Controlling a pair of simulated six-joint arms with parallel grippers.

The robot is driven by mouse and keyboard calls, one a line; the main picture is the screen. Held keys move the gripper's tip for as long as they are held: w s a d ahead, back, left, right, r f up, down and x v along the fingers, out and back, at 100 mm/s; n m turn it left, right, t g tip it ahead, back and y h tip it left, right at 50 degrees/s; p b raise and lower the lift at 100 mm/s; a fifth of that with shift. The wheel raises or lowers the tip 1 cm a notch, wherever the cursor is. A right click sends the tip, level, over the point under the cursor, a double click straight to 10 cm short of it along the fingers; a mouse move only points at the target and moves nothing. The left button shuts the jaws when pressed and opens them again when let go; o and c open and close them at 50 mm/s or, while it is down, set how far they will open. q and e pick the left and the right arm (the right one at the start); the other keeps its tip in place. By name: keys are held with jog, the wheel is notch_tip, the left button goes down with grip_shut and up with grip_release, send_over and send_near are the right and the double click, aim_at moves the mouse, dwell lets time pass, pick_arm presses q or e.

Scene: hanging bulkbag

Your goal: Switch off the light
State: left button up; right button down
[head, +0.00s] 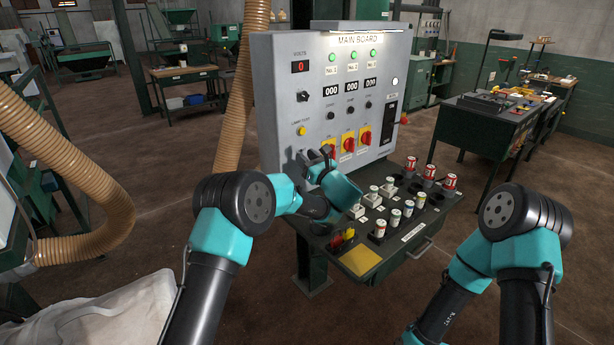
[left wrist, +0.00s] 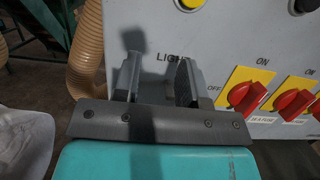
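The grey main board (head: 345,85) stands upright ahead, and the lamp strip (head: 367,27) along its top edge is lit. A "LIGHT" label (left wrist: 172,57) shows on the board's lower left in the left wrist view. No light switch can be made out by the label; the gripper covers the area just below it. My left gripper (head: 318,160) is at the board's lower left; in the left wrist view (left wrist: 158,80) its two fingers stand apart with nothing visible held between them. Contact with the board cannot be told. My right arm shows at lower right, its gripper out of view.
Red rotary switches on yellow plates (left wrist: 247,95) sit close to the right of the left gripper. A green shelf (head: 405,215) below the board carries several fuses and sockets. A tan hose (head: 240,95) hangs left of the board. A workbench (head: 480,125) stands at right.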

pick_arm(q)
jog(key=s+r, duration=0.1)
jog(key=s, duration=1.1)
jog(key=shift+s+d, duration=0.3)
jog(key=shift+s, duration=0.1)
jog(key=shift+r, duration=0.1)
jog(key=w+d+f+g+h, duration=0.2)
jog(key=d+f, duration=0.3)
jog(key=d, duration=0.5)
jog(key=shift+w+d, duration=0.4)
jog(key=shift+w, duration=0.1)
jog(key=x, duration=1.7)
jog(key=shift+w+a, duration=0.15)
grip_shut()
